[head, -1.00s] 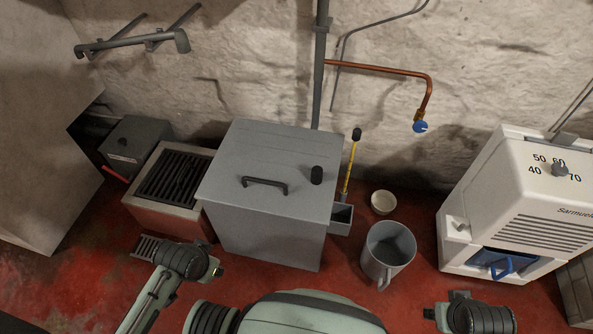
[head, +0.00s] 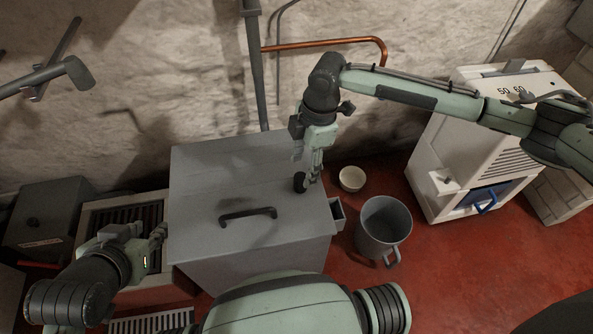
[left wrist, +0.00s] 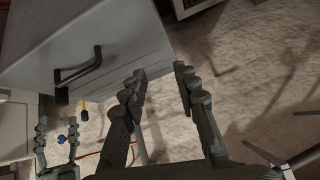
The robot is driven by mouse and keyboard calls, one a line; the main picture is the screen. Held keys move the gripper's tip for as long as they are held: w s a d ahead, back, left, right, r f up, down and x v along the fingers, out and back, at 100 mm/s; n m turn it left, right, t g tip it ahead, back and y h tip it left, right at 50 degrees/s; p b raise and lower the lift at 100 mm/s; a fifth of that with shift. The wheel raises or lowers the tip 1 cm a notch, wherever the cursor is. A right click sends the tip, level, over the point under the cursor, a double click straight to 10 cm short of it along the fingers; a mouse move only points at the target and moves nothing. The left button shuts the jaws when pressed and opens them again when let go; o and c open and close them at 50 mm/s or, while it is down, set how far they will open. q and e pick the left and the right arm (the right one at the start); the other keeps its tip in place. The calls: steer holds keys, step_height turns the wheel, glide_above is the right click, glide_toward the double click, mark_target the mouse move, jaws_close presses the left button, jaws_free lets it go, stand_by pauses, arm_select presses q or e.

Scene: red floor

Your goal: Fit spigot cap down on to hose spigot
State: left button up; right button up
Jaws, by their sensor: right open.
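A short black cylinder (head: 299,182), apparently the spigot cap, stands on the lid of the grey box. It also shows in the left wrist view (left wrist: 61,96). My right gripper (head: 308,173) is open close above it, its fingers overlapping it in the head view; contact cannot be told. The hose spigot's blue part (left wrist: 62,138) shows in the left wrist view near the copper pipe; in the head view my right arm hides the spigot. My left gripper (head: 161,234) is open and empty by the box's left edge; its spread fingers also show in the left wrist view (left wrist: 157,72).
The grey box (head: 205,165) has a black handle (head: 247,216) on its lid. A grey jug (head: 383,225), a small bowl (head: 352,178) and a white heater (head: 455,150) stand to the right. The copper pipe (head: 310,45) runs along the wall.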

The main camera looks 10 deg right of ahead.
mark_target(301, 176)
steer(key=shift+w+d, duration=0.25)
steer(key=shift+d, duration=0.25)
steer(key=f, duration=0.2)
steer(key=a+f+b, duration=0.1)
steer(key=f, duration=0.4)
steer(key=shift+w+a+f+b, duration=0.15)
steer(key=shift+w+a+b, duration=0.1)
steer(key=shift+w+b, duration=0.05)
arm_select(q)
steer(key=w+d+r+t+h, duration=0.2)
steer(key=w+d+r+t, duration=0.2)
steer(key=w+d+r, duration=0.1)
steer(key=shift+d+r+m, duration=0.35)
steer(key=shift+r+m, duration=0.05)
steer(key=shift+r, duration=0.15)
arm_select(e)
steer(key=shift+c, duration=0.3)
steer(key=c, duration=1)
